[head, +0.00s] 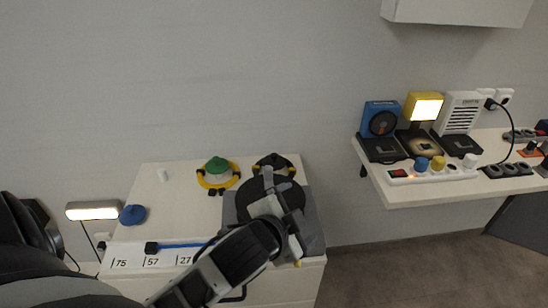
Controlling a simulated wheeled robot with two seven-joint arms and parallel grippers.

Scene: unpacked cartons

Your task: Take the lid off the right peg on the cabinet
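The white cabinet (165,195) stands at the lower left of the head view. On its top, a green domed piece (215,165) sits within a yellow ring (233,182) with dark ends. To its right is a dark rounded piece (275,160), partly hidden by my gripper. I cannot tell which piece is the lid, and no bare peg shows clearly. My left gripper (271,175) is at the cabinet's right side, over or against the dark piece. Its fingers are too small and dark to tell whether they are open or hold anything. My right gripper is not in view.
A blue bar (182,245) lies along the front above number labels. A grey block (312,222) is behind my arm. A lit lamp (93,210) stands left; a wall shelf (420,190) with devices is right.

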